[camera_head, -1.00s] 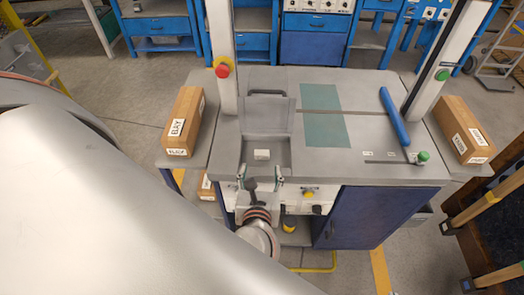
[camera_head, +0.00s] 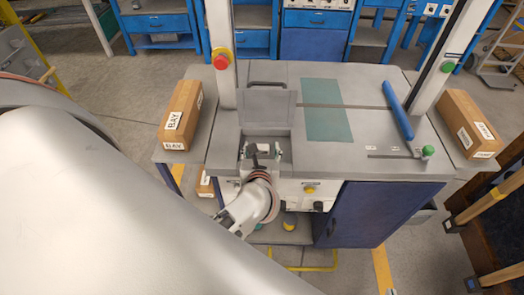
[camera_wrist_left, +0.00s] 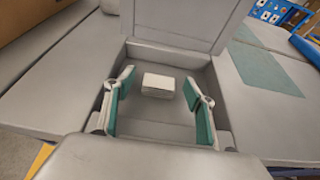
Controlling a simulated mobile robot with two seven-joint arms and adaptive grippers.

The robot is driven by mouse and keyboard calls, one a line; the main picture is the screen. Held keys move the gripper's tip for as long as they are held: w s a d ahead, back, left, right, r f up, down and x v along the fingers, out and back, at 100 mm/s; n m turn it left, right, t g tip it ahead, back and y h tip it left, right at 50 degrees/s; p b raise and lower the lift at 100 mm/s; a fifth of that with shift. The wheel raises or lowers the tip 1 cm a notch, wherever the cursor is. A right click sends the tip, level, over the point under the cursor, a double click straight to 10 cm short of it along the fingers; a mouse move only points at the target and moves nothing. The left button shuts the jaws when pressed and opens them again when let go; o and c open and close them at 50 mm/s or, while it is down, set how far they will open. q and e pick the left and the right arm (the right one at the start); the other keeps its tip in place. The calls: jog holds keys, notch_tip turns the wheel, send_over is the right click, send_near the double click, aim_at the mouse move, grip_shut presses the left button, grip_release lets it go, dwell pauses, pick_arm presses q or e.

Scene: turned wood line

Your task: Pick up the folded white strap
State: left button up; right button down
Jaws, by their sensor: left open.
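The folded white strap (camera_wrist_left: 158,85) is a small pale block lying on the floor of a grey recessed tray (camera_wrist_left: 150,125) in the machine table. In the left wrist view it lies between and just beyond my left gripper's two green-padded fingers, touching neither. In the head view the strap (camera_head: 263,147) is a small pale patch partly covered by my gripper. My left gripper (camera_head: 261,153) is open and empty, reaching over the front of the tray. My right gripper is not in view.
A raised grey lid (camera_head: 267,108) stands behind the tray. A post with a red button (camera_head: 220,62) rises beside it. A green panel (camera_head: 327,112) and a blue bar (camera_head: 398,110) are to the right. Boxes (camera_head: 181,115) (camera_head: 468,125) sit on both side wings.

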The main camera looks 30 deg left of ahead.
pick_arm(q)
jog(key=shift+w, duration=0.15)
jog(key=c, duration=0.9)
jog(key=shift+o, duration=0.2)
jog(key=shift+r, duration=0.1)
